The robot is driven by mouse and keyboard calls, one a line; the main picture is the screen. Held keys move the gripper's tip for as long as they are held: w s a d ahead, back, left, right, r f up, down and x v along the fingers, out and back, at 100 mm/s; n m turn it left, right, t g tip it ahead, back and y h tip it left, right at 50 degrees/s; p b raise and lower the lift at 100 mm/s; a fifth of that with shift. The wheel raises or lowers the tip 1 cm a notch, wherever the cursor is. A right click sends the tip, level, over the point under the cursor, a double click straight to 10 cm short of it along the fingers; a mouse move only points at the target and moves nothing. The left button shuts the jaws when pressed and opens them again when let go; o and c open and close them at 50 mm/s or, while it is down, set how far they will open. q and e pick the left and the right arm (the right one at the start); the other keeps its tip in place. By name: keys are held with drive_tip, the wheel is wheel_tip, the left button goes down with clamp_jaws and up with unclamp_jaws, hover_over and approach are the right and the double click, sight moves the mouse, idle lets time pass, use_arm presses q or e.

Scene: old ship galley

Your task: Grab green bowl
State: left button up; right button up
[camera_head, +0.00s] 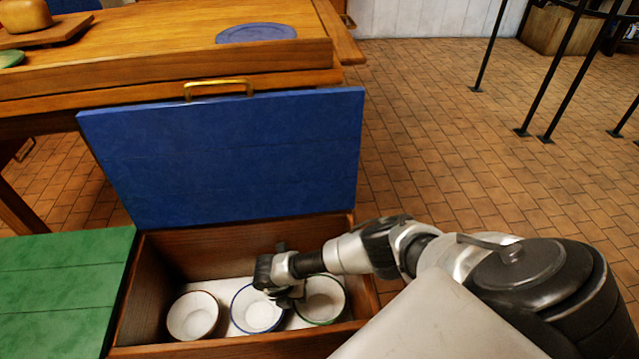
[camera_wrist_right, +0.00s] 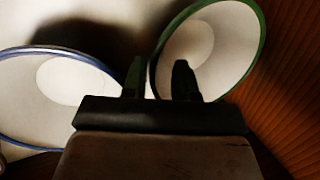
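The green bowl (camera_head: 325,303) is white with a green rim and sits at the right end of an open wooden bin. In the right wrist view the green bowl (camera_wrist_right: 208,45) is at the upper right. My right gripper (camera_head: 282,295) reaches down into the bin at the green bowl's left side. In the wrist view its two fingers (camera_wrist_right: 160,80) stand apart, with the left edge of the green rim between them. Whether they touch the rim I cannot tell. My left gripper is not in view.
A blue-rimmed bowl (camera_head: 256,310) stands close left of the gripper, and a brown-rimmed bowl (camera_head: 193,316) further left. The bin's wooden walls (camera_head: 245,243) enclose them. The blue lid (camera_head: 225,160) stands raised behind; a green lid (camera_head: 65,285) is at left. A wooden table (camera_head: 160,45) stands beyond.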

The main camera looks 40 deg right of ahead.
sight(320, 303)
drive_tip(key=b+x, duration=0.1)
drive_tip(key=x, duration=0.2)
drive_tip(key=shift+c, duration=0.2)
clamp_jaws()
drive_tip(key=shift+a, duration=0.1)
